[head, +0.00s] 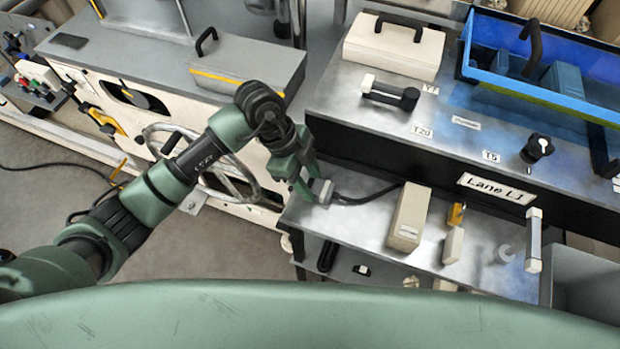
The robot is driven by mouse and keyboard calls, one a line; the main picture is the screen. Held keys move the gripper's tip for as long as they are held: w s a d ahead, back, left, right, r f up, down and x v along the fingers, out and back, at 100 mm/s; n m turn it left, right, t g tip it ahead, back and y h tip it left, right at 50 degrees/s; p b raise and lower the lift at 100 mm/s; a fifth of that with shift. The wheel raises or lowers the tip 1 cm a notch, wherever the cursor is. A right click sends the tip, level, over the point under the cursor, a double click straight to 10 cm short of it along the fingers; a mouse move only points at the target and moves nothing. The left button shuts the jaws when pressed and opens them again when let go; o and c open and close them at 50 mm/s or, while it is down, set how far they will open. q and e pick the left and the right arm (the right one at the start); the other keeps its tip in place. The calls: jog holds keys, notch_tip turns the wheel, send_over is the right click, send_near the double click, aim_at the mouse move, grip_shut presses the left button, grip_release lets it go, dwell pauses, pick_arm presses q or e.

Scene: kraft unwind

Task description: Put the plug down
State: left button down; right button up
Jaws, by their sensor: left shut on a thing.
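The plug (322,190) is a small light-grey block with a dark cable (365,199) running from it to the right. My left gripper (308,192) is shut on the plug, at the left end of the grey metal shelf (350,226). I cannot tell whether the plug touches the shelf surface. My right gripper is not in view.
On the shelf to the right stand a beige box (409,217), a small yellow piece (456,214) and a cream block (453,245). A raised bench (340,100) with a blue bin (545,60) is behind. A handwheel (215,165) is left of the gripper. Shelf room is clear around the cable.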

pick_arm(q)
jog(key=c, duration=0.9)
grip_release()
jog(key=shift+o, duration=0.2)
jog(key=b+v, duration=0.1)
jog(key=v, duration=1.1)
jog(key=shift+r+b, duration=0.15)
jog(key=shift+b, duration=0.2)
